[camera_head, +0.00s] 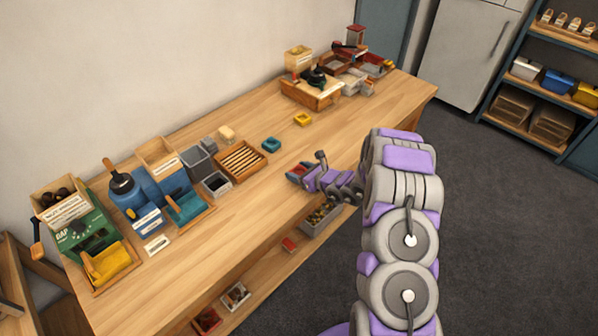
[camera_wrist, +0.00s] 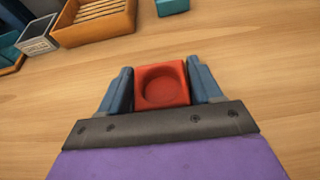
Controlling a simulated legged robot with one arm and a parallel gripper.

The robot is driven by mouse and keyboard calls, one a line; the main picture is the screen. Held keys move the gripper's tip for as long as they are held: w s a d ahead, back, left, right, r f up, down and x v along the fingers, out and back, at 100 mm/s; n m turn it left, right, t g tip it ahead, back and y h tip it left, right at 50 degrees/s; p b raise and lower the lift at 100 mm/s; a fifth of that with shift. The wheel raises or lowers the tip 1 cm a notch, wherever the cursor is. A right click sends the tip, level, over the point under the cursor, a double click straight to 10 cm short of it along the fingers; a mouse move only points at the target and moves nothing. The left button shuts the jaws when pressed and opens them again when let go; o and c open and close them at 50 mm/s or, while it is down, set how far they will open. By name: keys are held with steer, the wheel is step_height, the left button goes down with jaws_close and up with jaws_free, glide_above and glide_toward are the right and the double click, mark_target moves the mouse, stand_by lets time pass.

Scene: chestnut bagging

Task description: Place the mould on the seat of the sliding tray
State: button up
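A red mould (camera_wrist: 163,86), a square block with a round hollow, sits between the two blue-grey fingers of my gripper (camera_wrist: 162,85). The fingers close along both its sides. In the head view my gripper (camera_head: 299,172) is over the middle of the wooden bench, near its front edge, with the red mould (camera_head: 303,168) in it. At the left, a blue machine (camera_head: 135,197) has a teal tray-like part (camera_head: 187,208) in front, and a green machine (camera_head: 88,232) has a yellow one (camera_head: 108,265). I cannot tell which is the sliding tray; no seat is clear.
A slatted wooden tray (camera_head: 240,160) and a grey bin (camera_head: 216,184) stand left of my gripper. A teal block (camera_head: 271,144) and a yellow block (camera_head: 302,119) lie behind it. Wooden boxes (camera_head: 310,95) crowd the far end. Bench (camera_head: 180,255) is clear along the front.

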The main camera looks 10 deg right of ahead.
steer(key=o, duration=0.4)
steer(key=shift+o, duration=0.2)
steer(key=shift+r, duration=0.1)
